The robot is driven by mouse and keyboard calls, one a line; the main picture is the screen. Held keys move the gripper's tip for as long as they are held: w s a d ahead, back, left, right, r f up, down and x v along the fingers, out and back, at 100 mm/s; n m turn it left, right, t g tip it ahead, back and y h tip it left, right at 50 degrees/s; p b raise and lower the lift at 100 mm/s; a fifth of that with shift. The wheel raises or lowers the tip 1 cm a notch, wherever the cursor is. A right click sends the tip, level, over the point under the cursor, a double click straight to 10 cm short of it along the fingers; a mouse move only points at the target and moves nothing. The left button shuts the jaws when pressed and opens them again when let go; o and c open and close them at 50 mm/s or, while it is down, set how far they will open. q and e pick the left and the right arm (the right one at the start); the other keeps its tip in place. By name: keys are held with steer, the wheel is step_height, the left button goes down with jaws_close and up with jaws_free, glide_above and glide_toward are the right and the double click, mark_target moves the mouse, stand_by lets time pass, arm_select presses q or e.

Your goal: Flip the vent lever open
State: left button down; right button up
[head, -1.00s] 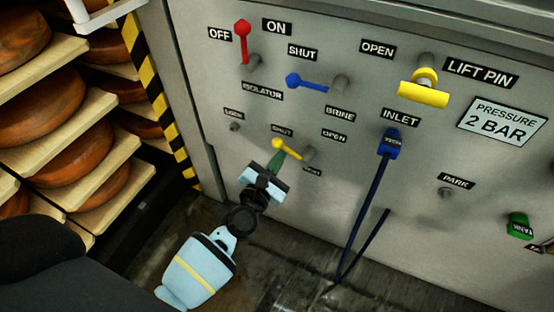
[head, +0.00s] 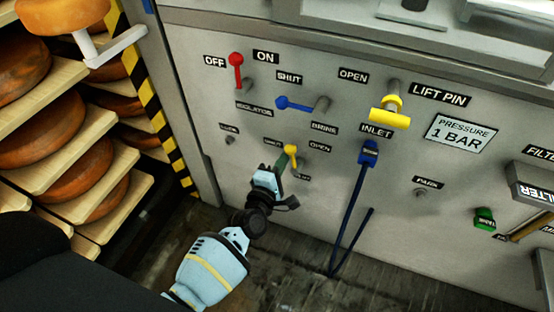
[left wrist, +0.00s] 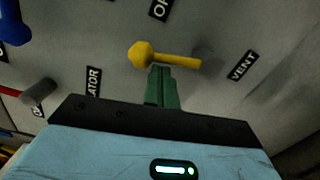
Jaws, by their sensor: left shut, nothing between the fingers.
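The vent lever (head: 291,150) is yellow with a round knob, on the grey panel above the VENT label. Its knob points up, between the SHUT label (head: 272,142) and the OPEN label (head: 320,147). My left gripper (head: 284,159) has its green fingers shut and empty, just left of the lever and close to it. In the left wrist view the lever (left wrist: 172,58) crosses just beyond the fingertips (left wrist: 162,70), and its knob is to the left. Whether the fingers touch it is unclear. My right gripper is not in view.
A red isolator lever (head: 237,72), a blue brine lever (head: 296,104) and a yellow lift pin handle (head: 388,113) are above. A blue inlet plug (head: 367,153) with a hanging hose is to the right. The pressure sign (head: 460,134) reads 1 BAR. Cheese shelves (head: 110,195) stand left.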

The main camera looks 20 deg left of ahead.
arm_select(q)
steer(key=shift+d+r+m+p, duration=0.25)
steer(key=shift+d+m+p, duration=0.4)
steer(key=shift+m, duration=0.55)
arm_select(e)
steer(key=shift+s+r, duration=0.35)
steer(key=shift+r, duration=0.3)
arm_select(q)
steer(key=shift+a, duration=0.1)
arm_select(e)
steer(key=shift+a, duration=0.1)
